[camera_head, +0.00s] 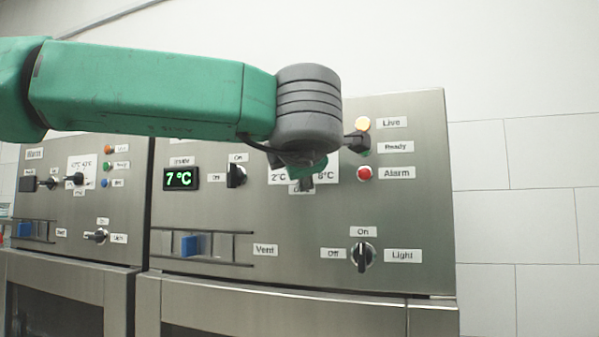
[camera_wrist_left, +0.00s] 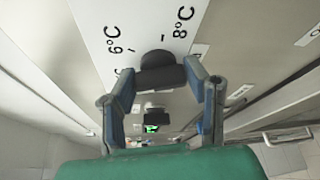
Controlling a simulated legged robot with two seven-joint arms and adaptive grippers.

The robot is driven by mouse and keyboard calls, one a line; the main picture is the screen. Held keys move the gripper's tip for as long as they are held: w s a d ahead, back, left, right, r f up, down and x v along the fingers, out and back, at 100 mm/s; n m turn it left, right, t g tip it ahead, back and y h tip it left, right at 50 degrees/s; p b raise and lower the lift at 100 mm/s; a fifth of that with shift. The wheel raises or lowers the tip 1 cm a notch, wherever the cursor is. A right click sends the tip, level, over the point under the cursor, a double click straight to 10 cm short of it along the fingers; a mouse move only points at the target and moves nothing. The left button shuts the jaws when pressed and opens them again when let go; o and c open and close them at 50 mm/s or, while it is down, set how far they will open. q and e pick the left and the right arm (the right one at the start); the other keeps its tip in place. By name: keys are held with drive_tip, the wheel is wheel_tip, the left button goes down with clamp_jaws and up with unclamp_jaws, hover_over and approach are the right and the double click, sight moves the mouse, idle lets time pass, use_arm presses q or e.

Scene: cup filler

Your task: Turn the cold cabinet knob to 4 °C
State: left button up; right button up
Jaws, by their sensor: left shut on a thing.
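The cold cabinet knob (camera_wrist_left: 160,76) is black, with a bar grip, on a white scale plate; 6 °C and 8 °C marks show around it in the left wrist view. My left gripper (camera_wrist_left: 160,68) is shut on this knob, one blue-padded finger at each end of its bar. In the head view my left gripper (camera_head: 304,180) is in front of the scale plate (camera_head: 326,176), between the 2 °C and 8 °C marks; my wrist hides the knob there. The display (camera_head: 181,179) reads 7 °C in green. My right gripper is not in view.
An on/off knob (camera_head: 236,175) is beside the display. A light knob (camera_head: 362,257) is at lower right. A vent with a blue slider (camera_head: 192,245) is below. Another cabinet panel (camera_head: 70,215) stands left.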

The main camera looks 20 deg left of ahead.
use_arm(q)
drive_tip(key=shift+f+n+g+h, duration=0.3)
drive_tip(key=shift+f+n, duration=0.05)
drive_tip(key=shift+n, duration=0.35)
drive_tip(key=o, duration=1.1)
drive_tip(key=shift+o, duration=0.2)
drive_tip(key=shift+w, duration=0.1)
drive_tip(key=shift+r, duration=0.15)
drive_tip(key=v, duration=1.2)
